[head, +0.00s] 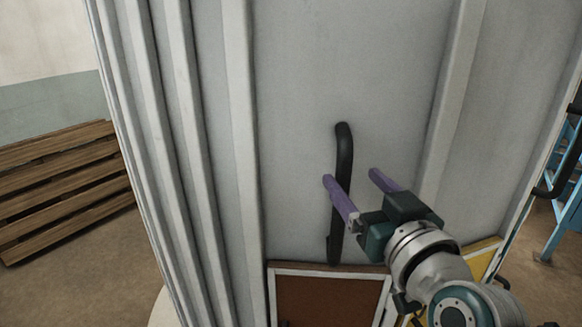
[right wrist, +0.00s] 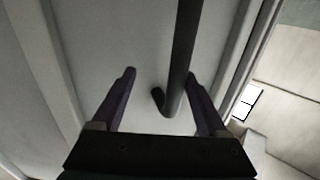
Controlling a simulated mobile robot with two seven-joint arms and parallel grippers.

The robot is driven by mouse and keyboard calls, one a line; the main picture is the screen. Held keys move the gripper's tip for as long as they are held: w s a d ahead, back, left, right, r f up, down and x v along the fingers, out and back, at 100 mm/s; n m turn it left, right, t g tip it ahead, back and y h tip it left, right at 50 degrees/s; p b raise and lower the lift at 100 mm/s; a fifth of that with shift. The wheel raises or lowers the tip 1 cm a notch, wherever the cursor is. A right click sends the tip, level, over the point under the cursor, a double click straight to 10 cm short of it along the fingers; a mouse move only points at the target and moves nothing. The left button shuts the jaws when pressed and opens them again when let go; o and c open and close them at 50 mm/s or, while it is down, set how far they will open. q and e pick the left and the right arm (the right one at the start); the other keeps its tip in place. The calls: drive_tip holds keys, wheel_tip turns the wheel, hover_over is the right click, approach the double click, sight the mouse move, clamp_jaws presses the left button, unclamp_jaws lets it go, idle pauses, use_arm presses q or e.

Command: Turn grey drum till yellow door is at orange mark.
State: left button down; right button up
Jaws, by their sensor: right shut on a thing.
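The grey drum (head: 345,70) fills the middle of the head view, with upright ribs on its side. A black bar handle (head: 343,150) stands upright on one panel; it also shows in the right wrist view (right wrist: 184,50). In the right wrist view the bar runs between the fingers (right wrist: 160,73), nearer the right one. The yellow door (head: 484,260) shows low on the drum at the right, partly behind my right arm. I see no orange mark. My left gripper is out of view.
A brown door (head: 330,300) with a white frame is below the handle. A slatted wooden stack (head: 65,185) stands on the floor at the left. A blue metal frame (head: 565,205) stands at the right edge.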

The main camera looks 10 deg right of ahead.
drive_tip(key=shift+w+d+r, duration=0.1)
drive_tip(key=shift+d, duration=0.1)
drive_tip(key=shift+a, duration=0.15)
drive_tip(key=s+b, duration=0.2)
drive_tip(key=s, duration=0.8)
idle(0.3)
